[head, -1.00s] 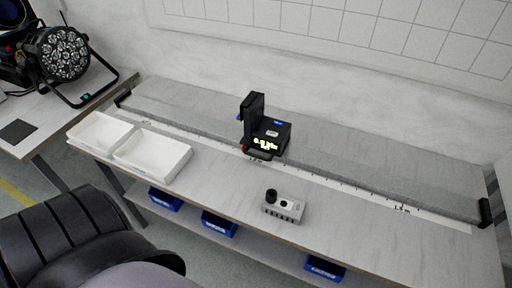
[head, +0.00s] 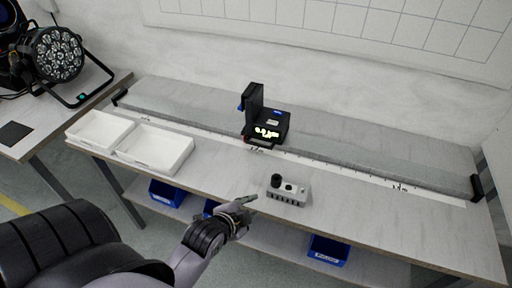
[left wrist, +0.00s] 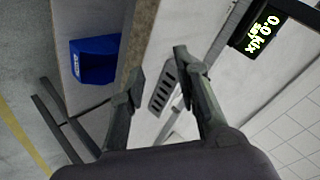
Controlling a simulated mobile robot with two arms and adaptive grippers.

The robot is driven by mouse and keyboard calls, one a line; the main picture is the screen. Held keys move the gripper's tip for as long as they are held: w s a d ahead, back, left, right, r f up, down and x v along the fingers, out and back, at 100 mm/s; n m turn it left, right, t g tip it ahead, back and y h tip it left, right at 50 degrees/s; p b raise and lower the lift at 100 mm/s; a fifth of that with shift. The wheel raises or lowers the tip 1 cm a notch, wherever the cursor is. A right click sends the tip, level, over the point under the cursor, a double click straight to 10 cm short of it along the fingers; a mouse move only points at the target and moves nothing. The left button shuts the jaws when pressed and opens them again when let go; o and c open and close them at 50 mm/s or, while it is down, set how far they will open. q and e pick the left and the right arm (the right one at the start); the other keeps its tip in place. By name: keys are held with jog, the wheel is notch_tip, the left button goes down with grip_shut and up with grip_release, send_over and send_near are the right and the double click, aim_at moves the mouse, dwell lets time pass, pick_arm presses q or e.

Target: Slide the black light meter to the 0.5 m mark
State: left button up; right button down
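The black light meter (head: 277,122) sits on the long rail (head: 345,150) at the back of the bench, with its upright black plate on its left side and a glowing yellow readout in front. A small label on the white scale strip (head: 330,172) lies just below the meter; its number is hard to read. In the left wrist view, the meter (left wrist: 262,28) shows its display at the upper right. My left gripper (head: 243,203) is at the bench's front edge, in front of and below the meter, apart from it. Its fingers (left wrist: 158,72) are open and empty. My right gripper is out of view.
A grey box with a black knob (head: 289,190) stands just right of my left gripper. White trays (head: 155,148) occupy the bench's left. Blue bins (head: 328,250) sit on the shelf below. A stage light (head: 57,55) stands on the left table. The bench's front right is clear.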

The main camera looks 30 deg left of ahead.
aim_at(258, 144)
pick_arm(q)
jog(key=w+a+m, duration=0.1)
jog(key=w+a+r+t, duration=0.1)
jog(key=w+a+r+m+t+y, duration=0.1)
jog(key=shift+w+a+m, duration=0.2)
jog(key=shift+a+m, duration=0.05)
jog(key=shift+m, duration=0.05)
jog(key=a+r+m+t, duration=0.1)
jog(key=w+a+m+t+y, duration=0.1)
jog(key=a+r+y, duration=0.1)
jog(key=shift+w+a+r+m+t, duration=0.15)
jog(key=shift+a+r+m+t, duration=0.2)
jog(key=shift+m+t, duration=0.05)
jog(key=x, duration=1.7)
jog(key=shift+w+f+p, duration=0.1)
jog(key=shift+f+p, duration=0.05)
jog(key=shift+p, duration=0.15)
grip_shut()
